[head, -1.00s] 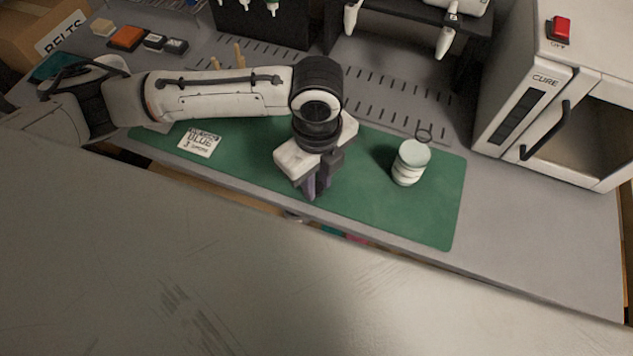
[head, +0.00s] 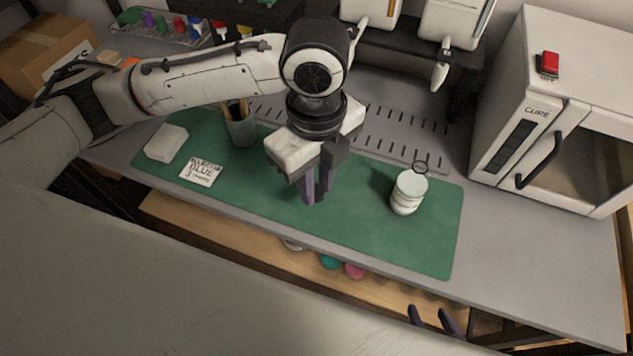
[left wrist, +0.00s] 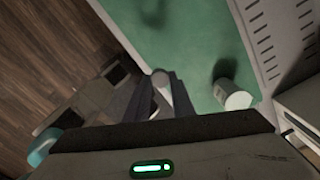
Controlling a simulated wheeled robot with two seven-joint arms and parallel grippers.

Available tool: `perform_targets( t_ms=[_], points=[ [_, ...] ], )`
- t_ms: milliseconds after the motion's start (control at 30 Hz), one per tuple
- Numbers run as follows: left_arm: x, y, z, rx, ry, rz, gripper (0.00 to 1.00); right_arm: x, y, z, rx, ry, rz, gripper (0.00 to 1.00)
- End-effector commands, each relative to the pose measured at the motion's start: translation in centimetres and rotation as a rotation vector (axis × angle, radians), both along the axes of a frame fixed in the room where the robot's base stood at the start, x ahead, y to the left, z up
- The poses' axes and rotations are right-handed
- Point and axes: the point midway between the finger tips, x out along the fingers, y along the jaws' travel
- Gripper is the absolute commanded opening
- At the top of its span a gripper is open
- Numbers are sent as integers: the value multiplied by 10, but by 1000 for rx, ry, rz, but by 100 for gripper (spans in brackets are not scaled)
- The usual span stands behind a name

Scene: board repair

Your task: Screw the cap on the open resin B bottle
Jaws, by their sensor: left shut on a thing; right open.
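A white bottle (head: 409,193) with a pale top stands upright on the right part of the green mat; it also shows in the left wrist view (left wrist: 233,94). I cannot read a label or see an opening on it. My left gripper (head: 316,194) points down over the middle of the mat, to the left of the bottle and apart from it. In the left wrist view its fingers are shut on a small pale thing (left wrist: 161,82), possibly the cap; the head view hides it. My right gripper (head: 433,318) is open and empty, low at the right, before the table's front edge.
The green mat (head: 350,232) also bears a label card (head: 202,171), a white block (head: 167,143) and a brush cup (head: 242,128). A CURE oven (head: 535,110) is at right. A wooden drawer (head: 215,222) with coloured items lies below the front edge.

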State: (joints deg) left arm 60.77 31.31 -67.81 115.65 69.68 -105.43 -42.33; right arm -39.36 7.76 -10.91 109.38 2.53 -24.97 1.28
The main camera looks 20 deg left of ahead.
Motion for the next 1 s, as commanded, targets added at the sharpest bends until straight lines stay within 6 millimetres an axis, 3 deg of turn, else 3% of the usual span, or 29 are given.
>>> perform_targets(
  t_ms=[167,333,800,1000],
  points=[
    [1,1,0,0,-1,21,1,0,0,0,0,1,0,43],
    [3,14,6,4,-3,242,1,0,0,0,0,2,0,43],
    [5,76,38,4,-8,1527,1,0,0,0,0,1,0,43],
    [3,92,48,2,-3,1917,1,0,0,0,0,0,0,43]
  ],
)
